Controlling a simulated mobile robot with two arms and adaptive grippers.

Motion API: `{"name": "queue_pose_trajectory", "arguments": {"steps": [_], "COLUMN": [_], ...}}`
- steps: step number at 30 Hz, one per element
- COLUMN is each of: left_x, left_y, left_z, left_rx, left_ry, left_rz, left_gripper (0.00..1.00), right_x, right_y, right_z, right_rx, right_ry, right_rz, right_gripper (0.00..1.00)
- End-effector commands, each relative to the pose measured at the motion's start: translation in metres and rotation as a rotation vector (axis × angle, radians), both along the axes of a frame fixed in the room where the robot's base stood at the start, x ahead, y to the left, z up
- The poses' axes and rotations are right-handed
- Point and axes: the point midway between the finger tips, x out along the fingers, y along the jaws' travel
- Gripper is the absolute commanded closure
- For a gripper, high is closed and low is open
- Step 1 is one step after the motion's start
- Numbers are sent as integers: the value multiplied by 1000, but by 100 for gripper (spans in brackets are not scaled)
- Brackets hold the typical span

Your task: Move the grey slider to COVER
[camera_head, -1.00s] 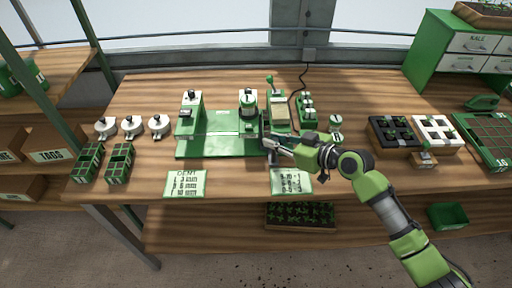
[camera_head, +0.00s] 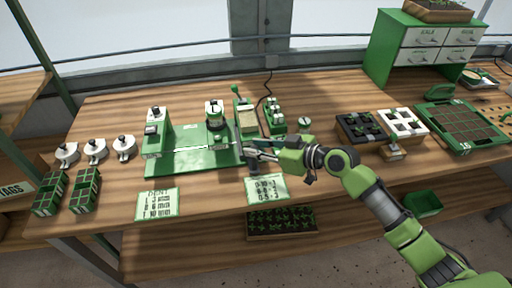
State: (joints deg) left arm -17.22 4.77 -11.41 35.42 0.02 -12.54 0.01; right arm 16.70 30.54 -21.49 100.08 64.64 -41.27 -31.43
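The green tray seeder (camera_head: 185,163) stands on the wooden bench, with white-topped posts at its back. A small grey piece (camera_head: 254,160) shows at its right end, right by my gripper fingers. It may be the grey slider, but it is partly hidden and too small to be sure. The COVER marking cannot be read. My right gripper (camera_head: 251,150) reaches in from the right and its fingertips are at the seeder's right end. Whether it touches or grips anything cannot be told. My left gripper is not in view.
Two cards, a DENT card (camera_head: 157,203) and a number card (camera_head: 266,189), lie at the bench's front edge. White dials and green seed boxes (camera_head: 84,190) stand left. A black cell tray (camera_head: 357,130), a white cell tray (camera_head: 402,124) and a green tray (camera_head: 462,125) stand right.

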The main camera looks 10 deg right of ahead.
Motion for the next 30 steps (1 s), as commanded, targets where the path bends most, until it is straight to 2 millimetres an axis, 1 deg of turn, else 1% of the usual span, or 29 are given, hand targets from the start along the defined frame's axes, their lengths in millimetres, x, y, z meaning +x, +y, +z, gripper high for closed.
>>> {"name": "queue_pose_trajectory", "arguments": {"steps": [5,12,16,21,30], "left_x": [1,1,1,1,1], "left_y": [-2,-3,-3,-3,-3], "left_z": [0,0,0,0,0], "left_rx": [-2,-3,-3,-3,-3], "left_ry": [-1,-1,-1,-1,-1], "left_rz": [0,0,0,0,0], "left_gripper": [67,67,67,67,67], "right_x": [-19,-53,-66,-75,-76], "right_y": [-20,-54,-68,-77,-78], "right_z": [10,28,36,42,44], "right_rx": [-5,-5,-3,-2,0], "right_ry": [1,3,3,2,2], "right_rz": [-2,-1,-2,-2,-2], "right_gripper": [76,76,76,76,76]}}
